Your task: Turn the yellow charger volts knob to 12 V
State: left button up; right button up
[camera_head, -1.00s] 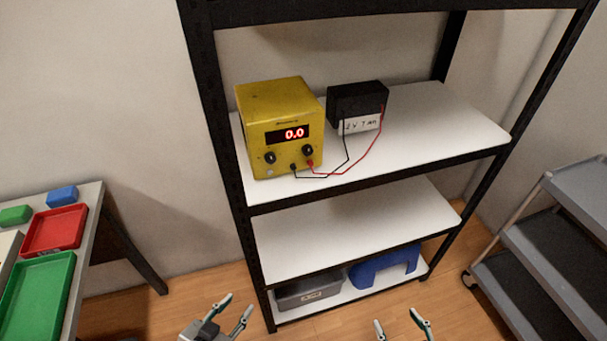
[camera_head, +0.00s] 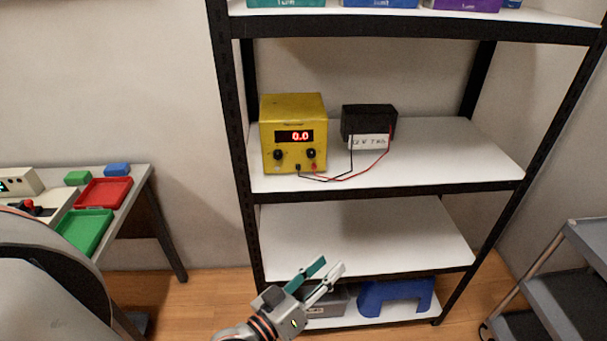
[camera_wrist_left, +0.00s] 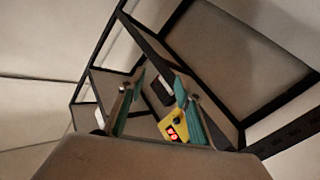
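The yellow charger (camera_head: 292,110) stands on the upper white shelf in the head view, its red display reading 0.0. Two black knobs sit below the display, a left knob (camera_head: 278,155) and a right knob (camera_head: 311,153); their labels are too small to read. Black and red leads run from its front to a black battery (camera_head: 368,121) with a white label. My left gripper (camera_head: 331,266) is open and empty, below and in front of the charger, apart from it. In the left wrist view, the charger (camera_wrist_left: 177,119) shows between the open fingers. My right gripper is out of view.
The black-framed rack has a lower white shelf (camera_head: 370,236) that is bare. A grey bin (camera_head: 336,303) and a blue step stool (camera_head: 397,297) sit at the bottom. A table with red (camera_head: 104,192) and green trays stands left; a grey cart (camera_head: 580,275) stands right.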

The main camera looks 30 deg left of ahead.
aim_at(278, 157)
pick_arm(q)
notch_tip(278, 157, up, 14)
jog(key=w+a+n+t+y+b, duration=0.25)
jog(key=n+t, duration=0.25)
jog(key=n, duration=0.4)
jog(key=w+a+r+n+t+y, duration=0.1)
jog(key=a+r+n+t+y, duration=0.1)
jog(key=a+r+n+y, duration=0.85)
notch_tip(278, 157, down, 4)
jog(key=a+n+g+y+b, duration=0.2)
jog(key=n+g+y, duration=0.25)
jog(key=n, duration=0.85)
jog(key=shift+w+a+f+n+g+h+b, duration=0.45)
jog(key=shift+w+a+f+n+g, duration=0.3)
jog(key=shift+w+f+n, duration=0.7)
jog(key=shift+w+a+f+n+g+h+b, duration=0.3)
jog(key=shift+w+a+f+n+g+h, duration=0.45)
jog(key=shift+w, duration=1.3)
jog(key=shift+w+a+f+n+g+h+b, duration=0.3)
jog(key=shift+w+a+f+n+g, duration=0.5)
jog(key=shift+w+n, duration=0.9)
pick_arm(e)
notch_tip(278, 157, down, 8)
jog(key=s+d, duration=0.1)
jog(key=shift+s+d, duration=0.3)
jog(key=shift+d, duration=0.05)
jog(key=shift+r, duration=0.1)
